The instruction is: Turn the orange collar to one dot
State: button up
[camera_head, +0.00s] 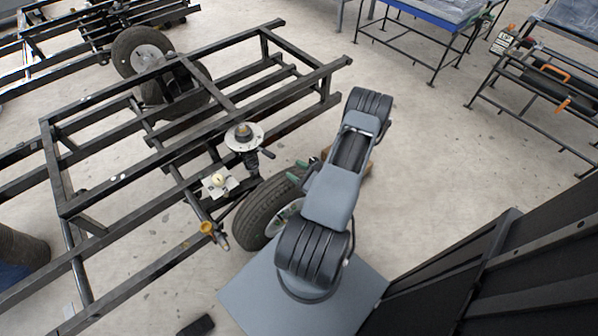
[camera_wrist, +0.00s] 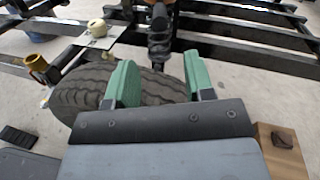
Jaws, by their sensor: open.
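My gripper (camera_head: 299,171) shows in the head view by its green fingers, above the near wheel. In the wrist view my gripper (camera_wrist: 160,68) is open, with nothing between its fingers. Straight ahead of it, apart from the fingers, stands a dark upright strut (camera_wrist: 160,40). A small patch of orange shows at the strut's top, cut off by the picture edge; I cannot tell whether it is the orange collar. No dots can be made out. In the head view a round metal plate (camera_head: 244,137) with a raised centre sits on the frame near the strut's place.
The near wheel (camera_head: 264,212) lies below my gripper. Left of it are a brass-coloured cup-like part (camera_head: 207,228) and a plate with a pale knob (camera_head: 217,181). Black frame bars (camera_head: 130,175) fill the left.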

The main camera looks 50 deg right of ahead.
jog(key=shift+s, duration=0.6)
